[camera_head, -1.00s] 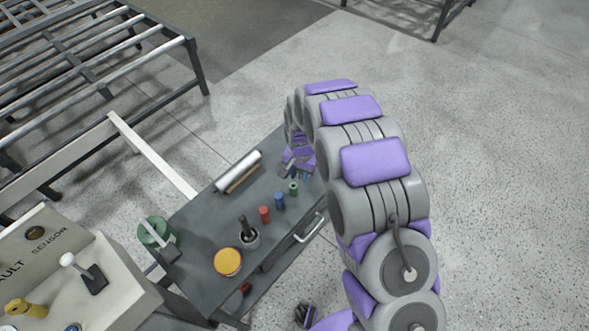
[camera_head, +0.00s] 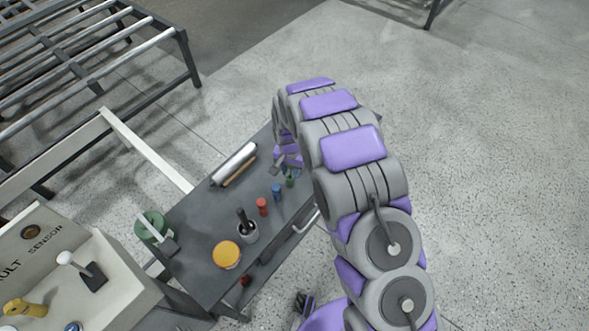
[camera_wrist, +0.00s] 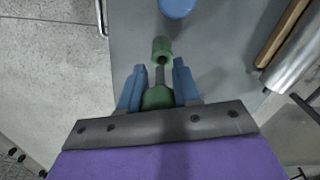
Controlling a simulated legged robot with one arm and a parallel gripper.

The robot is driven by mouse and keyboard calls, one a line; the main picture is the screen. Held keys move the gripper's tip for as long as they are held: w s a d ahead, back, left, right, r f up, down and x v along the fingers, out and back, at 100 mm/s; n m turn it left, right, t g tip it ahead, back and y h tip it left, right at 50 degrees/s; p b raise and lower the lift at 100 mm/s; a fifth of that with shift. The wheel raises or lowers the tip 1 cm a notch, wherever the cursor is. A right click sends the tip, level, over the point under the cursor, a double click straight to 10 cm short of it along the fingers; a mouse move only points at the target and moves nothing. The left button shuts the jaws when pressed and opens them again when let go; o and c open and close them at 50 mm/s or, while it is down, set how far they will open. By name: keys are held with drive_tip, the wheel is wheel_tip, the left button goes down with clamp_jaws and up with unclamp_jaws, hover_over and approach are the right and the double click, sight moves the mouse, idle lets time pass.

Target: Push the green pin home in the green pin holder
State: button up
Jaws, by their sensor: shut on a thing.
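The green pin (camera_wrist: 158,97) is between the blue fingers of my gripper (camera_wrist: 158,70) in the wrist view, and the gripper is shut on it. Its grey shaft points toward the green pin holder (camera_wrist: 162,48), a small upright cylinder with a dark opening. The shaft's tip overlaps the holder's near edge in the picture; I cannot tell whether it is inside the opening. In the head view, my gripper (camera_head: 288,164) is close by the green holder (camera_head: 290,181), and the pin is mostly hidden.
A blue cylinder (camera_head: 277,192) and a red cylinder (camera_head: 262,206) stand in line with the green holder on the grey cart (camera_head: 205,255). A dark cup with a black handle (camera_head: 246,232), a yellow-lidded tin (camera_head: 226,254) and a silver roll (camera_head: 234,164) are also there.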

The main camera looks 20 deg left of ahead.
drive_tip(key=shift+a+f, duration=0.25)
drive_tip(key=shift+a, duration=0.95)
drive_tip(key=shift+s+d+r, duration=0.1)
drive_tip(key=shift+d+r, duration=0.1)
drive_tip(key=shift+d, duration=0.3)
drive_tip(key=shift+d+r, duration=0.15)
drive_tip(key=shift+d, duration=0.35)
drive_tip(key=shift+a+f, duration=0.2)
drive_tip(key=shift+a, duration=0.5)
drive_tip(key=shift+a+f, duration=0.15)
drive_tip(key=shift+a, duration=0.5)
drive_tip(key=shift+d+r, duration=0.15)
drive_tip(key=shift+d, duration=0.45)
drive_tip(key=shift+d+r, duration=0.15)
drive_tip(key=shift+d, duration=0.55)
drive_tip(key=shift+a+f+p, duration=0.2)
drive_tip(key=shift+a+p, duration=0.1)
drive_tip(key=shift+a, duration=0.1)
drive_tip(key=shift+d, duration=0.55)
